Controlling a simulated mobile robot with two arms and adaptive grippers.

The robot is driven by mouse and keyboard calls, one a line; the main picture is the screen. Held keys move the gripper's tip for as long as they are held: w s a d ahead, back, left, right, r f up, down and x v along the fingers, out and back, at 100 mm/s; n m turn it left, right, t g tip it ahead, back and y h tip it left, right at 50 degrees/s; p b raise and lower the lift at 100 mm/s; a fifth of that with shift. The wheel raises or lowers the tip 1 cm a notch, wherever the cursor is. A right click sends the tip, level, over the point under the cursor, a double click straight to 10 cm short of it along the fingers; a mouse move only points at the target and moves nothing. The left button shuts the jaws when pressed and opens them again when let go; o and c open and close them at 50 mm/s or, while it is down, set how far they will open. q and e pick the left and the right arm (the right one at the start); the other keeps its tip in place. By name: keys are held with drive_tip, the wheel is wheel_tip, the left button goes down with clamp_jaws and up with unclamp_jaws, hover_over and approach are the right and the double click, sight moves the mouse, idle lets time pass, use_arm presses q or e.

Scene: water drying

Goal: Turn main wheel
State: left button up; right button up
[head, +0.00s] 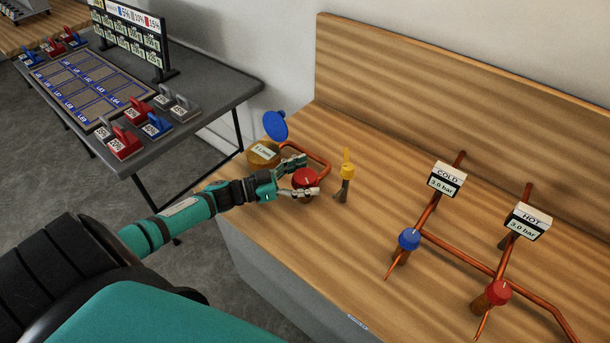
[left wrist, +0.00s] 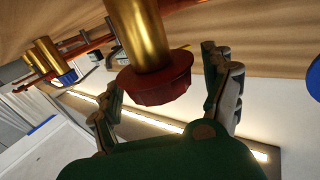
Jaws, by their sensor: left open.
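A red wheel (head: 305,178) sits at the end of a copper pipe over the wooden bench, left of the yellow handle. My left gripper (head: 307,175) is open, with its fingers on either side of this wheel. In the left wrist view the red wheel (left wrist: 155,86) sits on a thick brass stem between the two spread fingers (left wrist: 168,88). Gaps show there between the fingers and the rim, so the wheel is not clamped. My right gripper is not in view. No label on this wheel is readable.
A yellow handle (head: 346,165) stands close to the right, a brass gauge (head: 263,153) and blue disc (head: 275,125) behind. Further right are a blue knob (head: 409,239), another red knob (head: 498,292), and COLD (head: 447,180) and HOT (head: 527,222) gauges on copper pipes.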

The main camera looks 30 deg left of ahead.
use_arm(q)
drive_tip(key=v, duration=1.2)
drive_tip(key=shift+w, duration=0.1)
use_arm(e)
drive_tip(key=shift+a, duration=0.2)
use_arm(q)
drive_tip(key=shift+a, duration=0.1)
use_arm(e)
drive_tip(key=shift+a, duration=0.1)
